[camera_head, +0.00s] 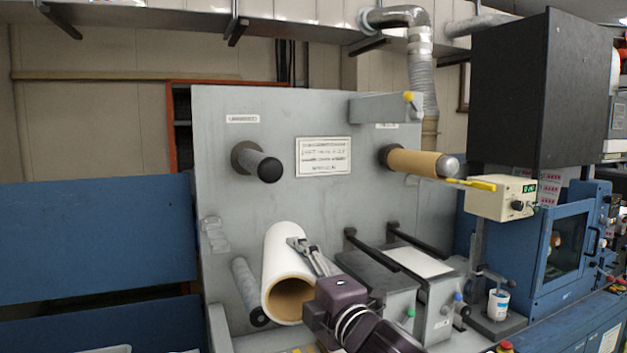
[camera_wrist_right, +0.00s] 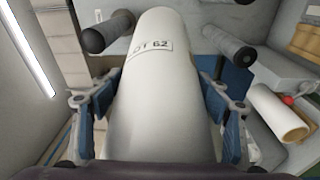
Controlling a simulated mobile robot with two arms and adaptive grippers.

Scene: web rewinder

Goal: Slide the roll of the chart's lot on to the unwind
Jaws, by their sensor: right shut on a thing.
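The white roll (camera_head: 287,262) is tilted in front of the grey machine panel, its open brown core facing me. My right gripper (camera_head: 312,255) is shut on it. In the right wrist view the roll (camera_wrist_right: 165,85) lies between the blue finger pads, and its label reads "OT 62", the first letter cut off. The unwind spindle (camera_head: 258,163), a bare grey shaft with a black end, stands out of the panel above and left of the roll, apart from it. The chart (camera_head: 323,157) is on the panel; its text is too small to read. My left gripper is out of view.
A second spindle (camera_head: 420,161) with a brown core is at the right of the panel. A grey roller (camera_head: 248,291) is left of the roll. Two dark bars (camera_head: 398,262) jut out at right. Another white roll (camera_wrist_right: 278,113) shows in the wrist view.

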